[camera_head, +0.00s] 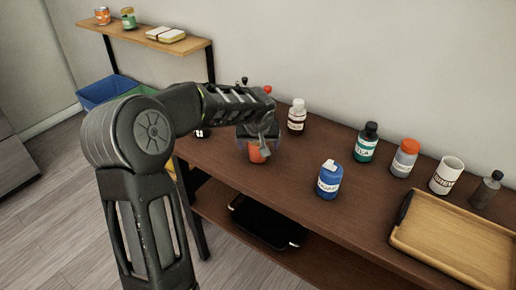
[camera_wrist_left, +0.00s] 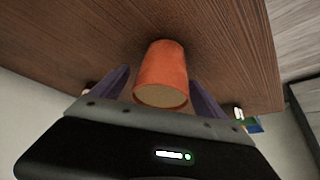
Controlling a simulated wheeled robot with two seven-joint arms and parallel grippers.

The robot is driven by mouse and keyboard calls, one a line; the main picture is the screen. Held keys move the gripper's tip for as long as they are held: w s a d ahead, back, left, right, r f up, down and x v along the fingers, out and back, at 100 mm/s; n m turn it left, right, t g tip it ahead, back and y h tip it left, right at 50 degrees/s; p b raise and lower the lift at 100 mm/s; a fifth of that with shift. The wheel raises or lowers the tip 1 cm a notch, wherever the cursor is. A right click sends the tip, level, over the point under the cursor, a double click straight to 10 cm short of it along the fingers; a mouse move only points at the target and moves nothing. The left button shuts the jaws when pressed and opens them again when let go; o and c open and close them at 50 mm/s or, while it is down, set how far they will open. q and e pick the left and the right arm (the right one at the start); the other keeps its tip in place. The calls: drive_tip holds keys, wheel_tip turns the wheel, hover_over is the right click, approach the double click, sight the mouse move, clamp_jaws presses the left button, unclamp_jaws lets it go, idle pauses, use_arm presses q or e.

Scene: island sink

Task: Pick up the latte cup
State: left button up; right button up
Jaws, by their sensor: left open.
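The orange cup with a light brown top (camera_wrist_left: 162,75), which I take to be the latte cup, stands on the brown wooden table. In the head view the cup (camera_head: 257,153) is partly hidden behind my left gripper (camera_head: 262,138). In the left wrist view my left gripper (camera_wrist_left: 160,92) is open, with one purple-grey finger on each side of the cup. A narrow gap seems to show beside the cup; I cannot tell whether a finger touches it. My right gripper is in neither view.
A blue bottle (camera_head: 329,180) stands right of the cup, a white bottle (camera_head: 297,117) behind it. A green-labelled bottle (camera_head: 366,143), an orange-capped jar (camera_head: 404,158), a white mug (camera_head: 446,176) and a wooden tray (camera_head: 405,237) are further right. A dark tray (camera_head: 265,222) lies on the lower shelf.

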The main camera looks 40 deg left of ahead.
use_arm(q)
drive_tip(key=c, duration=1.7)
wheel_tip(320, 180, up, 10)
drive_tip(key=shift+r, duration=0.1)
idle(0.5)
